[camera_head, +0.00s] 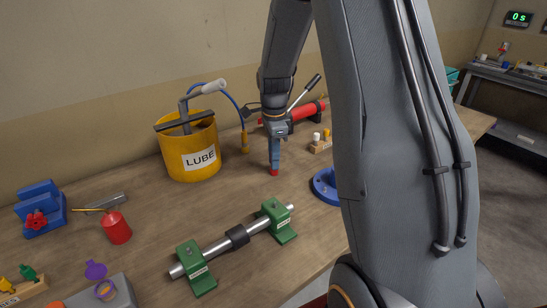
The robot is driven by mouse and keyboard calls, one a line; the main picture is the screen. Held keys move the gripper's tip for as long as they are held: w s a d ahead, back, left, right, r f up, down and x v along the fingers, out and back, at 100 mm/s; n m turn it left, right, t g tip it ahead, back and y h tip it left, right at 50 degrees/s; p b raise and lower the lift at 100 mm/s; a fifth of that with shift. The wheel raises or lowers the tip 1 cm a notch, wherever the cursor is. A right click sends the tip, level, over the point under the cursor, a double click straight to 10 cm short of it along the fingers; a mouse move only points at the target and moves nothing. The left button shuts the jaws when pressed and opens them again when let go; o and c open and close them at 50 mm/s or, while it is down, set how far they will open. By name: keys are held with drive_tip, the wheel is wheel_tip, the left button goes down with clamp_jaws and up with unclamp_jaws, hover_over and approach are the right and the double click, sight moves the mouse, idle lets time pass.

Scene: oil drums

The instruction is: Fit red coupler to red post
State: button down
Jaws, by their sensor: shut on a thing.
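My gripper (274,167) points straight down over the middle of the bench, its blue fingers closed on a small red piece, which looks like the red coupler (274,173). Only a little of this piece shows below the fingertips, and I cannot tell whether it touches the bench. I cannot make out a red post for certain. A small wooden block (320,147) with a white and a yellow piece on it is to the right of my gripper. Another wooden block (27,291) with yellow and green pieces is at the lower left.
A yellow LUBE bucket (190,152) stands left of my gripper, with a red grease gun (307,111) behind. A shaft in green stands (276,222) lies in front. A blue ring (324,187) is partly hidden by my arm. A red can (117,228) stands left.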

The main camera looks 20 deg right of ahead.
drive_tip(key=c, duration=1.6)
unclamp_jaws()
drive_tip(key=shift+o, duration=0.2)
drive_tip(key=shift+r+b, duration=1.05)
drive_tip(key=shift+r, duration=2.85)
